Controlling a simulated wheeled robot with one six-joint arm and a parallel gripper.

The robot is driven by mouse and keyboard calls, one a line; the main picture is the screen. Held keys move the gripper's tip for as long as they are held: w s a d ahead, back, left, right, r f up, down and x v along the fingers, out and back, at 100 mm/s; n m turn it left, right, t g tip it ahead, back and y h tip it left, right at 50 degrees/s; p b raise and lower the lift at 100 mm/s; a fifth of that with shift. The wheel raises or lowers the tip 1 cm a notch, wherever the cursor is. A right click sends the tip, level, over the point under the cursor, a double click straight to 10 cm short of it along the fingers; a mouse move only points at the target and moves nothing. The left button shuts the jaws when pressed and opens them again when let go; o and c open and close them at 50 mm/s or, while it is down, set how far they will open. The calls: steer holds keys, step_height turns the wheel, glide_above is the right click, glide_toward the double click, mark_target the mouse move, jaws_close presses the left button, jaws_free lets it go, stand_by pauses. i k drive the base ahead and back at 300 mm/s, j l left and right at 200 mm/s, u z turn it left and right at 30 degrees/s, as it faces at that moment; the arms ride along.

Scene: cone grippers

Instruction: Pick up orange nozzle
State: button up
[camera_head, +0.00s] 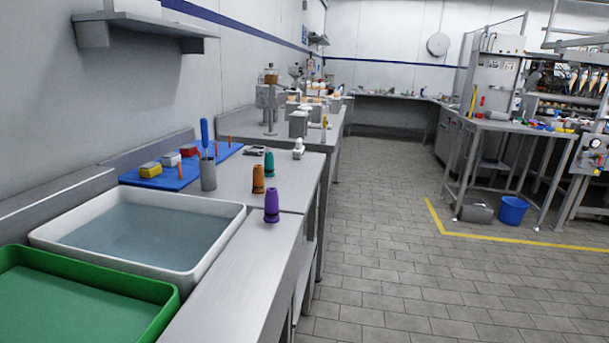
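An orange nozzle (258,179) stands upright on the steel bench (232,268) at the left. A purple nozzle (272,205) stands nearer, just right of it. A teal nozzle (269,164) stands just behind it to the right. The three are close together but look apart. My gripper does not show in this view.
A white tub (219,243) and a green tray (166,306) sit at the bench's near end. A grey holder (208,174) with tools stands left of the nozzles, beside a blue mat (190,180). The tiled floor to the right is clear up to a bucket (512,210).

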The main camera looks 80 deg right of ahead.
mark_target(258, 188)
steer(key=z, duration=1.85)
steer(key=u, duration=1.25)
steer(key=i+l+z, duration=0.15)
steer(key=l, duration=0.25)
steer(key=l+z, duration=0.15)
steer(key=l, duration=0.3)
steer(key=i+l+z, duration=0.1)
steer(key=l, duration=0.3)
steer(key=i+l+z, duration=0.15)
steer(key=i+l, duration=0.1)
steer(key=l, duration=0.1)
